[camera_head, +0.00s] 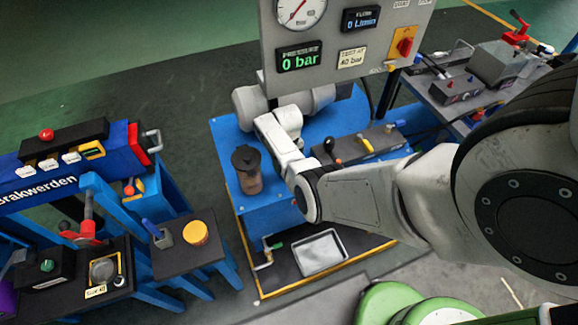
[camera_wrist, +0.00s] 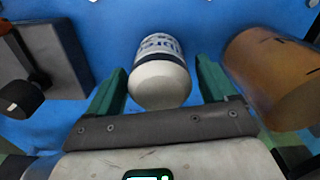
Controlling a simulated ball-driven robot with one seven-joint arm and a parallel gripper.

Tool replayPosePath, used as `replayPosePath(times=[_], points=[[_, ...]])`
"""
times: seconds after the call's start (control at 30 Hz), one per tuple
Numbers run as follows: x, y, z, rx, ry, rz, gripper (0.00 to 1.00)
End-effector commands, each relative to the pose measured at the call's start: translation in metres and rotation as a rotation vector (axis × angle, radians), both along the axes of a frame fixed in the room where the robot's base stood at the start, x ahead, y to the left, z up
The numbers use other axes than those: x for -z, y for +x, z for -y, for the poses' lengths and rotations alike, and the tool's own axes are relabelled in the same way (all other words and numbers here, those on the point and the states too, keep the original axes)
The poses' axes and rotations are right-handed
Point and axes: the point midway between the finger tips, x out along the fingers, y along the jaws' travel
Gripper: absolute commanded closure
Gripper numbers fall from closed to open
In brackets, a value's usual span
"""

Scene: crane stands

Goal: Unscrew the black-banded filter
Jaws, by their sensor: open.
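A white filter canister (camera_wrist: 160,82) with blue lettering and a dark band stands out from a blue panel in the wrist view. My gripper (camera_wrist: 161,67) is open, with one green finger on each side of the canister. Narrow gaps show between the fingers and the canister, so I see no grip on it. In the head view my wrist reaches down over the blue stand (camera_head: 225,140); the fingertips and the banded filter cannot be made out there.
A brown cylinder (camera_wrist: 280,80) is close to the right finger; a dark block with a knob (camera_wrist: 60,60) is at left.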

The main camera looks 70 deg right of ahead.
Motion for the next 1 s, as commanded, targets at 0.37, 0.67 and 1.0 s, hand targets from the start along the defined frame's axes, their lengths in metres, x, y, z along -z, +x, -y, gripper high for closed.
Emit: replayPosePath(times=[0.37, 0.67, 1.0], points=[[0.0001, 0.0000, 0.0000, 0.293, 0.000, 0.000, 0.15], [0.0004, -0.0001, -0.0002, 0.642, 0.000, 0.000, 0.15], [0.0000, -0.0005, 0.0000, 0.704, 0.000, 0.000, 0.15]])
